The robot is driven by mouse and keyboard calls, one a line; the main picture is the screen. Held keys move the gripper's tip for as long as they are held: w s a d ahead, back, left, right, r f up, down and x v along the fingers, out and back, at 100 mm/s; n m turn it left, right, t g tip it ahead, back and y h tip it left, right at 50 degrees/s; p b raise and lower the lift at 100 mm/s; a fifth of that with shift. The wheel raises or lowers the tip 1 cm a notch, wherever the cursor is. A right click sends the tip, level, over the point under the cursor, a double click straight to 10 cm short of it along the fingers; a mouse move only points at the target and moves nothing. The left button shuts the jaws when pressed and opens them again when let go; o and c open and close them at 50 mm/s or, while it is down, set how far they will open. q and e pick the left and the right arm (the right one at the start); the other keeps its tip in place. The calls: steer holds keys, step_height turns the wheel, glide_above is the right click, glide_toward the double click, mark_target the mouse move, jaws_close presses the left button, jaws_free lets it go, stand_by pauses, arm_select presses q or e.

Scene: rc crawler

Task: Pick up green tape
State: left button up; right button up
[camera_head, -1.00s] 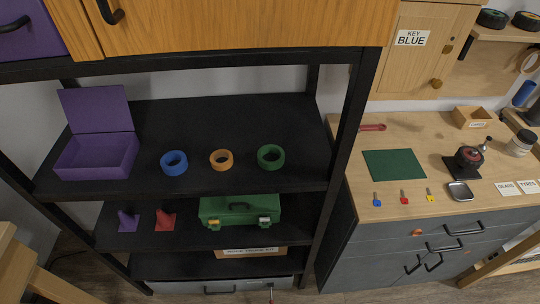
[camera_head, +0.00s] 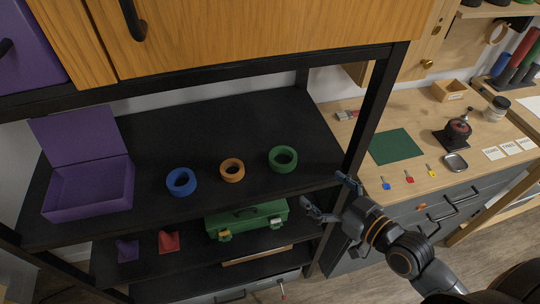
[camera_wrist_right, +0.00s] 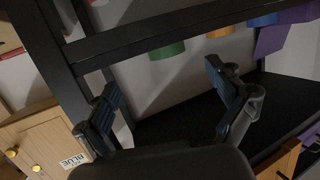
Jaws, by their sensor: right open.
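The green tape (camera_head: 283,159) is a ring lying flat on the upper black shelf, to the right of the orange tape (camera_head: 232,170) and the blue tape (camera_head: 181,182). In the right wrist view, part of the green tape (camera_wrist_right: 167,50) shows near the top. My right gripper (camera_head: 328,197) is open and empty. In the head view it is below and right of the green tape, near the shelf's right front post, and not touching the tape. It also shows in the right wrist view (camera_wrist_right: 165,90). My left gripper is not in view.
The black shelf (camera_head: 235,134) carries an open purple box (camera_head: 88,190) at left. A green toolbox (camera_head: 247,220) and two small cones stand on the shelf below. A wooden cabinet (camera_head: 240,35) hangs above. A workbench (camera_head: 430,165) stands at right, beyond the post.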

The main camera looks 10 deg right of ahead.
mark_target(283, 162)
steer(key=x, duration=0.2)
steer(key=r+p+x, duration=0.1)
steer(key=x, duration=0.2)
steer(key=p+x, duration=0.1)
steer(key=x, duration=0.2)
steer(key=shift+w+a+r, duration=0.1)
steer(key=shift+a+r, duration=0.05)
steer(key=shift+r, duration=0.2)
steer(key=shift+w+a+f, duration=0.1)
steer(key=shift+w, duration=0.05)
steer(key=shift+w+a, duration=0.15)
steer(key=shift+w, duration=0.1)
steer(key=p+x, duration=0.2)
steer(key=x, duration=0.2)
steer(key=shift+w+a, duration=0.1)
steer(key=shift+a, duration=0.15)
steer(key=shift+w, duration=0.15)
steer(key=shift+c, duration=1.3)
steer(key=c, duration=1)
